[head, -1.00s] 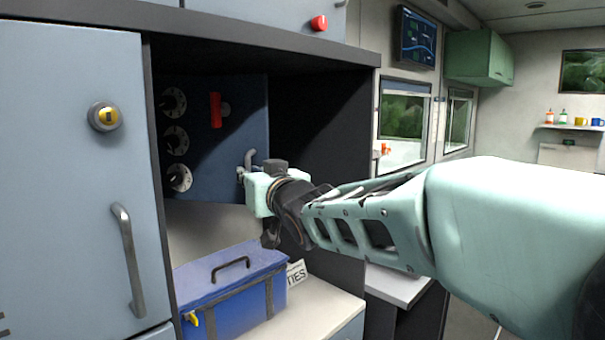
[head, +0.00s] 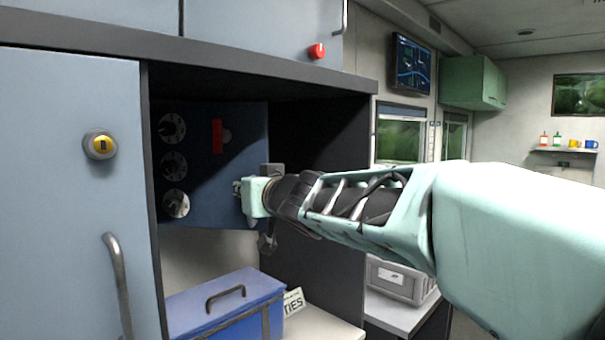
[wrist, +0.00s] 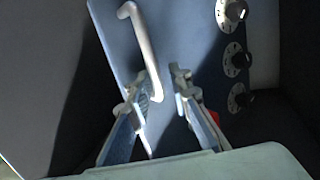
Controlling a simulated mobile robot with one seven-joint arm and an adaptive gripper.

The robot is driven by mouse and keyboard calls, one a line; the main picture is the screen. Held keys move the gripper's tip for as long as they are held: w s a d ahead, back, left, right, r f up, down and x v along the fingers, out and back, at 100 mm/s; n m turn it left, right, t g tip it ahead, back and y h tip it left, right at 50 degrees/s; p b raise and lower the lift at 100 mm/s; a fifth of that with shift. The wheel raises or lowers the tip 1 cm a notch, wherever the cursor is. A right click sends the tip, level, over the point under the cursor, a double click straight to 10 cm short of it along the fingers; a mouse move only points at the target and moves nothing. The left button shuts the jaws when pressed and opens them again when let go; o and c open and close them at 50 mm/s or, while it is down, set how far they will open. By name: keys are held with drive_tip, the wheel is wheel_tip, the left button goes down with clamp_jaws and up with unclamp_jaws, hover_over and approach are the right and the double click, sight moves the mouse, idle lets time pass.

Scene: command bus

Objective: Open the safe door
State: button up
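The safe door (head: 232,140) is a dark blue panel inside the open cabinet bay. It carries several round dials on its left and a red piece (head: 217,136) near its top. My gripper (head: 238,189) is at the door's lower right and hides the handle in the head view. In the wrist view the grey bent handle (wrist: 141,38) runs down between the fingers of my gripper (wrist: 165,85). The fingers are apart. The left finger is close beside or touching the handle; a gap shows to the right finger. The door (wrist: 185,40) looks closed.
A blue box with a handle (head: 225,299) sits on the white shelf below the safe. The grey-blue cabinet door (head: 60,200) is to the left. A dark side wall (head: 340,140) bounds the bay at right. A grey case (head: 400,280) stands farther right.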

drive_tip(key=y, duration=0.1)
approach(235, 148)
drive_tip(key=shift+t, duration=0.4)
drive_tip(key=x, duration=0.4)
drive_tip(key=shift+a+f, duration=0.15)
drive_tip(key=shift+f, duration=0.25)
drive_tip(key=shift+r, duration=0.1)
drive_tip(key=shift+g+h, duration=0.4)
drive_tip(key=shift+g, duration=0.1)
wheel_tip(235, 148, down, 7)
drive_tip(key=shift+r, duration=0.2)
drive_tip(key=s+a+b, duration=0.2)
drive_tip(key=s+b, duration=0.1)
drive_tip(key=s, duration=0.9)
drive_tip(key=shift+f, duration=0.3)
drive_tip(key=shift+d, duration=0.1)
